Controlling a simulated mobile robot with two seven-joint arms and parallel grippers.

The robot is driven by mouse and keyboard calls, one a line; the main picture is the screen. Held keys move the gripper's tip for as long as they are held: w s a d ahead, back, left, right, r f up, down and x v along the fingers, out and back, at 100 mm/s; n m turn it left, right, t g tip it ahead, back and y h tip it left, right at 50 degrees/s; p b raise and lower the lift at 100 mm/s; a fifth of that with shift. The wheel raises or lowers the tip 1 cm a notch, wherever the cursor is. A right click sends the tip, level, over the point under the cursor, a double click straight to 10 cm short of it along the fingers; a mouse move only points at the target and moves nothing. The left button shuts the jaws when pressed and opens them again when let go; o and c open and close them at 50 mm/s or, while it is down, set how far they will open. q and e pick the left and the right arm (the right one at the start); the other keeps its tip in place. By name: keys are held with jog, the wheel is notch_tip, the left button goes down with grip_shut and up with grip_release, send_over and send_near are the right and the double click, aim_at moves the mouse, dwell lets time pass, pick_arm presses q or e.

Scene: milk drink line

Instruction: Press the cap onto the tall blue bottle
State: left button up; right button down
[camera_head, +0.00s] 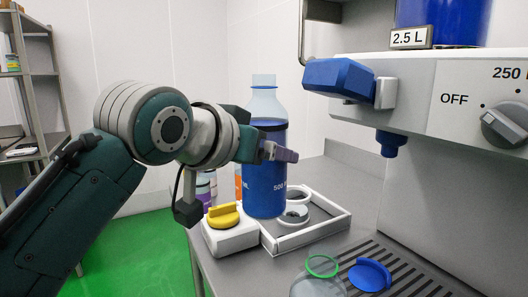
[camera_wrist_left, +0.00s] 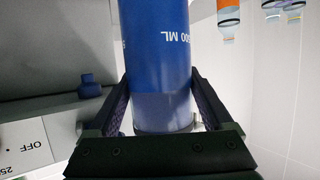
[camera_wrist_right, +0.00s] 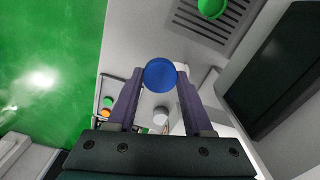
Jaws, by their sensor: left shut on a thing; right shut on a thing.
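In the head view the tall blue bottle (camera_head: 264,180) stands upright with a clear, uncapped neck. My left gripper (camera_head: 280,150) is shut around its upper body. The left wrist view shows the bottle (camera_wrist_left: 158,55) between both fingers, its print upside down there. I cannot tell whether its base rests on the tray. My right gripper (camera_wrist_right: 160,78) shows only in its own wrist view, shut on a round blue cap (camera_wrist_right: 160,74) between the fingertips. The bottle is not clearly seen in that view, so the gap from cap to bottle is unclear.
A white tray (camera_head: 342,226) with round holders is beside the bottle, and a white box with a yellow knob-like piece (camera_head: 223,216) is at its left. A blue disc (camera_head: 370,275) and a green-rimmed clear vessel (camera_head: 322,266) are by the drip grate. The dispenser (camera_head: 430,95) overhangs at right.

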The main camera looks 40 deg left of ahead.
aim_at(273, 98)
pick_arm(q)
jog(key=shift+r, duration=0.1)
grip_shut()
